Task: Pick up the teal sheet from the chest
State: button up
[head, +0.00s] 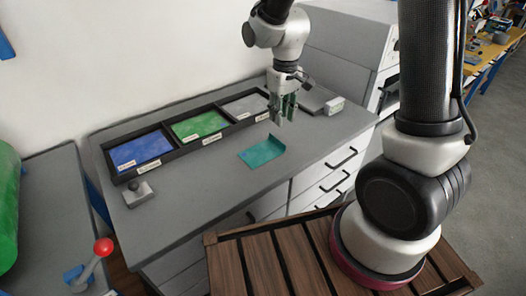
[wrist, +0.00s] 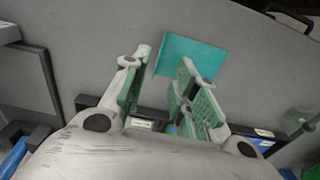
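The teal sheet (head: 262,153) lies on the grey top of the chest (head: 215,200), near its front edge, with its right side curled up. It also shows in the wrist view (wrist: 188,56), just beyond my fingertips. My gripper (head: 283,112) points down above the chest top, behind the sheet and a little to its right in the head view. In the wrist view my gripper (wrist: 163,80) has its green-padded fingers apart with nothing held between them. The sheet is apart from the fingers.
A black tray (head: 112,171) along the back holds a blue sheet (head: 141,152), a green sheet (head: 199,124) and a grey sheet (head: 245,105). A small grey block with a knob (head: 139,194) stands front left. A grey machine (head: 345,50) stands behind right. The chest top around the teal sheet is clear.

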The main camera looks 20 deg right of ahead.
aim_at(261, 150)
notch_tip(261, 150, down, 10)
jog(key=shift+w+a+r, duration=0.1)
jog(key=shift+w, duration=0.05)
grip_shut()
dwell(0.3)
